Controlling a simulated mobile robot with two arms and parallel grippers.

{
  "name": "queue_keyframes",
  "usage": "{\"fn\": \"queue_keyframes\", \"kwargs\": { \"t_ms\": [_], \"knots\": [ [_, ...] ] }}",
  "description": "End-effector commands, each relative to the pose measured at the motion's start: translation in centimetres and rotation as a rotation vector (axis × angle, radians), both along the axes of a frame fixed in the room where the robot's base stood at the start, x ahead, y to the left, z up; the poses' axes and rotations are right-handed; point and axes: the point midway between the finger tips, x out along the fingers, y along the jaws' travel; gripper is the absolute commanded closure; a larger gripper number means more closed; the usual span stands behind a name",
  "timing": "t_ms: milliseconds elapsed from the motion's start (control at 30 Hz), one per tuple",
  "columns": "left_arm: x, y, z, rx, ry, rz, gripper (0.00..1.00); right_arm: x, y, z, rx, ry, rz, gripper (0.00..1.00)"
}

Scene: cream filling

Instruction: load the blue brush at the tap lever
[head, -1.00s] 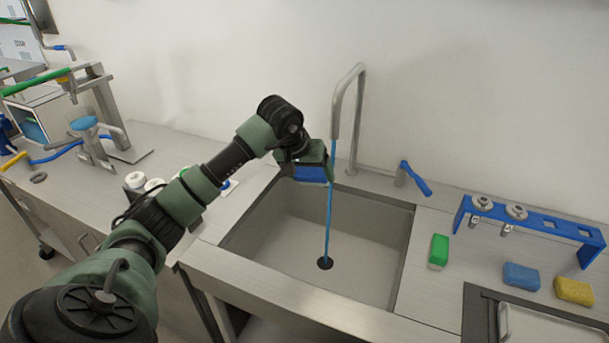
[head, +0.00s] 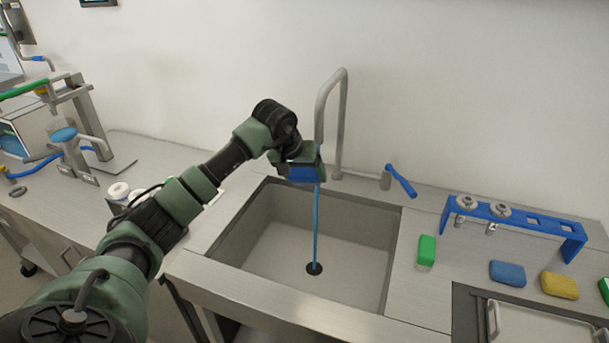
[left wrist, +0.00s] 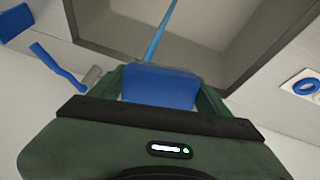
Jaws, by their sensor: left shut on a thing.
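My left gripper (head: 304,168) is shut on the blue brush (head: 306,174), a blue block, above the back of the sink. The brush also shows between the fingers in the left wrist view (left wrist: 160,88). The brush is just below the tap spout (head: 320,122). A thin blue stream (head: 316,225) runs from the brush area down to the drain; it also shows in the left wrist view (left wrist: 160,33). The blue tap lever (head: 401,181) stands right of the gripper, apart from it, and shows left of it in the left wrist view (left wrist: 58,66). My right gripper is out of view.
The steel sink (head: 225,243) is empty inside. A green sponge (head: 427,251), a blue sponge (head: 507,273) and a yellow sponge (head: 559,285) lie on the right counter. A blue rack (head: 573,247) stands behind them.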

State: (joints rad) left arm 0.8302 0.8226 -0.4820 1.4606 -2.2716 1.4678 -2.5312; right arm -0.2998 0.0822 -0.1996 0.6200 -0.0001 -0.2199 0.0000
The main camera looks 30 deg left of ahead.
Motion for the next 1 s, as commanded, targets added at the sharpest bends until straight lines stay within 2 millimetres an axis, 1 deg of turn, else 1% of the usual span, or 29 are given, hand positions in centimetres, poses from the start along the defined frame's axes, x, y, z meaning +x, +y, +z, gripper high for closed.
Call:
{"fn": "queue_keyframes", "kwargs": {
  "t_ms": [167, 433, 1000],
  "knots": [
    [-0.6, 0.1, 0.0, 0.002, -0.001, 0.0, 0.61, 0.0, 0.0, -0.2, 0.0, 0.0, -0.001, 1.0],
    [-2.9, 0.0, -0.1, 0.002, 0.001, 0.0, 0.61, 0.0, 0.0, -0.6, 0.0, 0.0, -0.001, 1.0],
    [-7.3, 0.0, -0.1, 0.002, -0.001, 0.0, 0.61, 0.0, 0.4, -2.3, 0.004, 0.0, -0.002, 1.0]
  ]
}}
